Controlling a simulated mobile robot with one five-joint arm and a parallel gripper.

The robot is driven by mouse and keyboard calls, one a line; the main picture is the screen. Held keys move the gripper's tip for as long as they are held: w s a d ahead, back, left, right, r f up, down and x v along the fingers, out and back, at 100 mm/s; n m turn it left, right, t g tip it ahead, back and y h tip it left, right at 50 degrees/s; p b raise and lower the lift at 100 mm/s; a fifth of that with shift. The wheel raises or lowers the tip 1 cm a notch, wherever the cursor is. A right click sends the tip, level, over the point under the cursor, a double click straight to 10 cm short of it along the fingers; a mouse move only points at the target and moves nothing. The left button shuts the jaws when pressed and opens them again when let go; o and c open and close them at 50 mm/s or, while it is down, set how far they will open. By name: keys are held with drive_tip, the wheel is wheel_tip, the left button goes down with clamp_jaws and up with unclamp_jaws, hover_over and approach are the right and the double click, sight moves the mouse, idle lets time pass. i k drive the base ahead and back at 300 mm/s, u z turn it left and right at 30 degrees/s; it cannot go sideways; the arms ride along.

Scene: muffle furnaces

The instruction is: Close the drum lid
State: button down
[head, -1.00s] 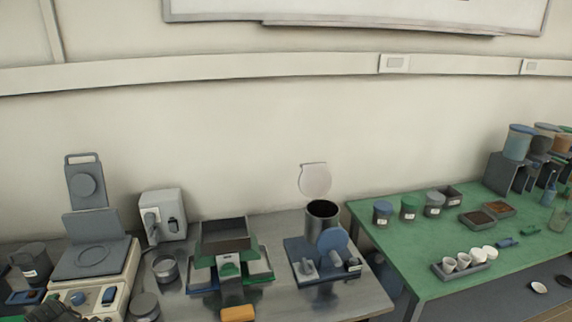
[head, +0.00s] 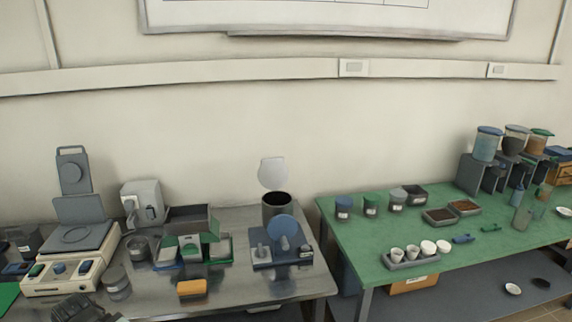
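A dark, open-topped drum (head: 276,208) stands at the back right of the grey metal bench. Its pale round lid (head: 273,173) stands up behind the opening, tilted back near the wall, so the drum is open. The lower front of the drum is partly hidden by a blue device with a round blue disc (head: 283,228). A dark jointed part at the bottom left edge looks like my gripper (head: 76,308). It is cut off by the frame, far to the left of the drum and apart from it. Its fingers cannot be made out.
The metal bench (head: 245,298) also holds a balance-like device (head: 72,250), a white box (head: 142,203), a dark tray on a green stand (head: 188,218) and an orange block (head: 192,288). A green table (head: 380,235) with jars and crucibles stands right, beyond a narrow gap.

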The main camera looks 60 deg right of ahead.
sight(273, 173)
drive_tip(key=u, duration=0.2)
drive_tip(key=i, duration=0.85)
drive_tip(key=z, duration=0.1)
